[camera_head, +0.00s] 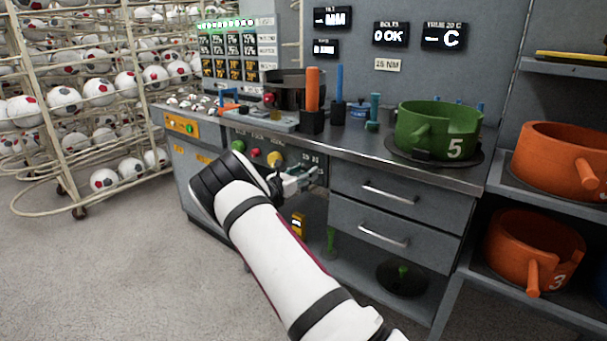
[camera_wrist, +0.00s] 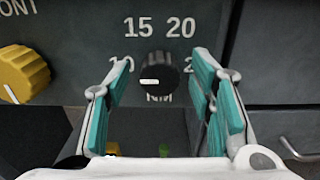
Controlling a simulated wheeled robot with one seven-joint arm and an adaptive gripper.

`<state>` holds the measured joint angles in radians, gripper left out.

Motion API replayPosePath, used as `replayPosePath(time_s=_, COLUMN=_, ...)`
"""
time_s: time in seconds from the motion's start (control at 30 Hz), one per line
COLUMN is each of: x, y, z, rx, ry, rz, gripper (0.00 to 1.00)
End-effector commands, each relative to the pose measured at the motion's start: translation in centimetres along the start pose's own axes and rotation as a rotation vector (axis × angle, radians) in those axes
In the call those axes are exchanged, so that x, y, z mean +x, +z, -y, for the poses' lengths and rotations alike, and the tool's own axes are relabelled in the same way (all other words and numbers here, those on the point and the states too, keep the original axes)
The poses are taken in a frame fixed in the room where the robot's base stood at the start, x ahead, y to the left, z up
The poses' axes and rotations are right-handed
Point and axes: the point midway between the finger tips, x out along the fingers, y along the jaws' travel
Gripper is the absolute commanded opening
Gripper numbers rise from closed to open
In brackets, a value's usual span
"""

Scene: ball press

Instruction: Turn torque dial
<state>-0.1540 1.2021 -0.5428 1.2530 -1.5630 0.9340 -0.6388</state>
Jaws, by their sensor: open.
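The torque dial (camera_wrist: 158,72) is a small round black knob with a white pointer line. It shows in the wrist view, with the line pointing left, a little below the partly hidden 10. The marks 15 and 20 stand above it, NM below, and a partly covered number starting with 2 at right. My gripper (camera_wrist: 161,78) is open, with one teal-padded finger on each side of the dial and gaps to both. In the head view my gripper (camera_head: 298,180) is at the bench's front panel, and I cannot make out the dial there.
A yellow knob (camera_wrist: 22,74) sits left of the dial. Grey drawers (camera_head: 395,212) with bar handles are to the right. A green ring numbered 5 (camera_head: 437,130) stands on the bench top. Orange rings (camera_head: 560,160) fill the right shelves. Ball racks (camera_head: 85,95) stand at left, with open floor before them.

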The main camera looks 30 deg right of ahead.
Motion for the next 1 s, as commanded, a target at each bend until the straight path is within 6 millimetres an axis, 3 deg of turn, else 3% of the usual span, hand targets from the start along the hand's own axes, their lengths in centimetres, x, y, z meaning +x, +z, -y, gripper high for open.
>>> replayPosePath(time_s=0.13, x=-0.03, y=0.00, z=-0.01, rx=0.000, ry=0.000, rz=0.000, gripper=0.49)
replayPosePath(time_s=0.37, x=-0.05, y=0.00, z=-0.01, rx=0.000, ry=0.000, rz=0.000, gripper=0.01)
replayPosePath(time_s=0.73, x=-0.06, y=-0.01, z=-0.01, rx=0.043, ry=0.000, rz=0.001, gripper=0.01)
replayPosePath(time_s=1.0, x=-0.08, y=-0.07, z=-0.05, rx=0.208, ry=0.001, rz=0.002, gripper=0.01)
